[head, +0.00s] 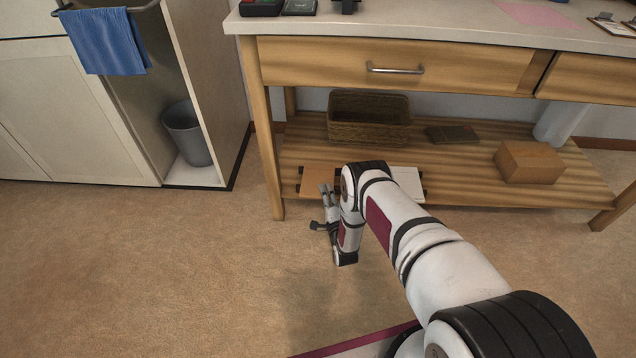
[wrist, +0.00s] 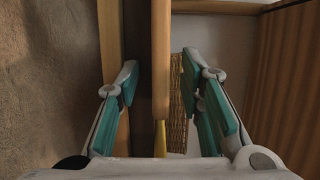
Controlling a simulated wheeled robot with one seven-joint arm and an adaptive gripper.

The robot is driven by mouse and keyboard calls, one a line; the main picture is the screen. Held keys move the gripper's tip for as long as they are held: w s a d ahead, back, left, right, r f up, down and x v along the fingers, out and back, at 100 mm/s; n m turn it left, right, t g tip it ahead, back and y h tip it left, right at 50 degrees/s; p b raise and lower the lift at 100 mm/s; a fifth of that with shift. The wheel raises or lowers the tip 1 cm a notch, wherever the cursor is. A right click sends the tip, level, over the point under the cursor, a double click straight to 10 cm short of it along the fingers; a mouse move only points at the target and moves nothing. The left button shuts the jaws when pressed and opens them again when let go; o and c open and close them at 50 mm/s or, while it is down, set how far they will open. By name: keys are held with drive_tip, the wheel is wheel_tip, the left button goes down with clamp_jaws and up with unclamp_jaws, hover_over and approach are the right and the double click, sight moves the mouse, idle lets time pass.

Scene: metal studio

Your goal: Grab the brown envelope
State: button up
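A flat brown piece (head: 318,178), which looks like the brown envelope, lies near the front edge of the low shelf, partly behind my arm. In the wrist view a thin brown strip (wrist: 160,60), seen edge-on, runs between my fingers; it may be the same piece, but I cannot be sure. My gripper (head: 324,208) is at the shelf's front edge, beside the flat brown piece. In the wrist view my gripper (wrist: 161,74) has its fingers wide apart, with space visible on both sides of the strip.
The low shelf (head: 455,187) also bears a wicker basket (head: 368,122), a dark flat book-like object (head: 452,134) and a brown box (head: 528,162). A white flat piece (head: 408,182) lies right of my wrist. A table leg (head: 262,130) stands left of my gripper. The left floor is clear.

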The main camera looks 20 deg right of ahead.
clamp_jaws()
